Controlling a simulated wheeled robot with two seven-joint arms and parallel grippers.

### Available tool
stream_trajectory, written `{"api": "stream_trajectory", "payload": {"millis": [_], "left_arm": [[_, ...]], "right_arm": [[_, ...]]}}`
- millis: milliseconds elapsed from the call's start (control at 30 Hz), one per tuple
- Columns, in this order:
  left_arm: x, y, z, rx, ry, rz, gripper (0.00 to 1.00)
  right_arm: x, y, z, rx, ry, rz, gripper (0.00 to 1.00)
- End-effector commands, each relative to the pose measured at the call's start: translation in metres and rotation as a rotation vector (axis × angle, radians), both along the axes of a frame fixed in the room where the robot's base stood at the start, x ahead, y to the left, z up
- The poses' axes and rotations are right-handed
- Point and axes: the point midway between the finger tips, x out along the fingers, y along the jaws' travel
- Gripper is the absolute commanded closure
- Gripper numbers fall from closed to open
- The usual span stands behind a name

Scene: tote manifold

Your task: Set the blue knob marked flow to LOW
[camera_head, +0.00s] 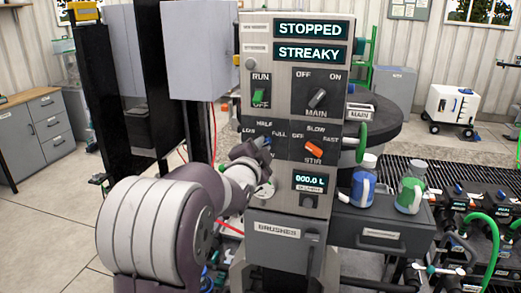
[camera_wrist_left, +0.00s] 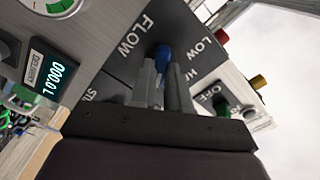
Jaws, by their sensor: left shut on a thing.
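The blue flow knob (camera_wrist_left: 163,53) sits on the dark label plate between the FLOW and LOW markings in the left wrist view. In the head view a little of the knob (camera_head: 267,140) shows beside the LOW, HALF and FULL labels. My left gripper (camera_wrist_left: 161,75) is shut on the knob, with one grey finger on each side of it. In the head view the left gripper (camera_head: 257,147) reaches the panel from the left and covers part of the knob and the plate. Which mark the knob points to is hidden. My right gripper is not in view.
An orange stir knob (camera_head: 314,148) is just right of the flow knob. Above are a green run switch (camera_head: 260,96) and a black main knob (camera_head: 317,98). The screens read STOPPED (camera_head: 310,30) and STREAKY (camera_head: 309,53). The counter (camera_head: 309,181) reads 000.0 L.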

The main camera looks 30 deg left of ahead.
Motion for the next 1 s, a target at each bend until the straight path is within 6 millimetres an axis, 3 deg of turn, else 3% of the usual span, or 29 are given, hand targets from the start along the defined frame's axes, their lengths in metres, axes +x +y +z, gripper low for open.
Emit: {"api": "stream_trajectory", "payload": {"millis": [500,1000], "left_arm": [[0.0,0.001,-0.005,-0.391,-0.093,0.003,1.0],[0.0,0.001,-0.003,-0.854,-0.2,0.003,1.0]], "right_arm": [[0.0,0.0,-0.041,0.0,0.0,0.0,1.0],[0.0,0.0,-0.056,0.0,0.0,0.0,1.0]]}}
